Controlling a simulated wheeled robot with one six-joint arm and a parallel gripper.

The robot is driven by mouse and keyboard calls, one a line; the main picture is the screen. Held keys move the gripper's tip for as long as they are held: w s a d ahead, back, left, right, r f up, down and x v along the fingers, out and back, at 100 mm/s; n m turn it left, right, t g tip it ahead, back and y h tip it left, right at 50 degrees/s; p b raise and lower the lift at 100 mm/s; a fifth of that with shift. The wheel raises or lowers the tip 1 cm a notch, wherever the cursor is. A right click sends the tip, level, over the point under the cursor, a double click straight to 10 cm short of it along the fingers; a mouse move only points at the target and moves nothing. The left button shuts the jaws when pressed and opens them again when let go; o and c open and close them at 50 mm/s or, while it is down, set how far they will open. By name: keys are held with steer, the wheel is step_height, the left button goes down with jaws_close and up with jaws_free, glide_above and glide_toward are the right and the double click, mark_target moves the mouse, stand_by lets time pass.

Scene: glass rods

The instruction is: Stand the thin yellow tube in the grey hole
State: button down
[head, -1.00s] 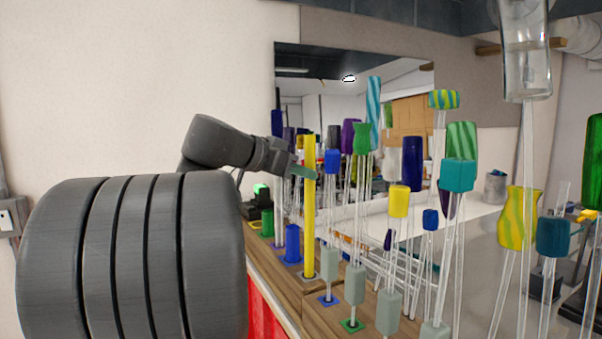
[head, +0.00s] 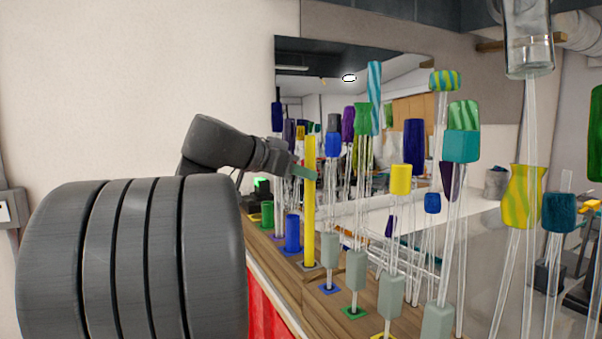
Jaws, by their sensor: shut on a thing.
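The thin yellow tube (head: 309,210) stands upright near the picture's middle. Its lower end meets the grey square (head: 314,265) on the wooden bench, which surrounds the hole. The tube's foot covers the hole itself, so I cannot tell how deep the tube sits in it. My gripper (head: 304,172) is shut on the upper part of the tube, reaching in from the left. The tube's top stands free above the jaws.
A short blue tube (head: 292,234) and a green tube (head: 267,214) stand close on the left. Clear rods with grey blocks (head: 330,247) stand close on the right, over blue (head: 330,288) and green (head: 354,311) squares. More glass rods crowd the right side.

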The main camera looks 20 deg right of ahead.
steer(key=shift+f+b, duration=0.3)
steer(key=shift+b, duration=0.05)
stand_by(0.3)
steer(key=c, duration=1.2)
jaws_free()
steer(key=b+v, duration=0.1)
steer(key=v, duration=1.3)
steer(key=shift+f, duration=0.1)
steer(key=shift+d, duration=0.2)
steer(key=p+x, duration=0.1)
steer(key=x, duration=1.2)
steer(key=shift+w+d, duration=0.1)
steer(key=shift+d, duration=0.15)
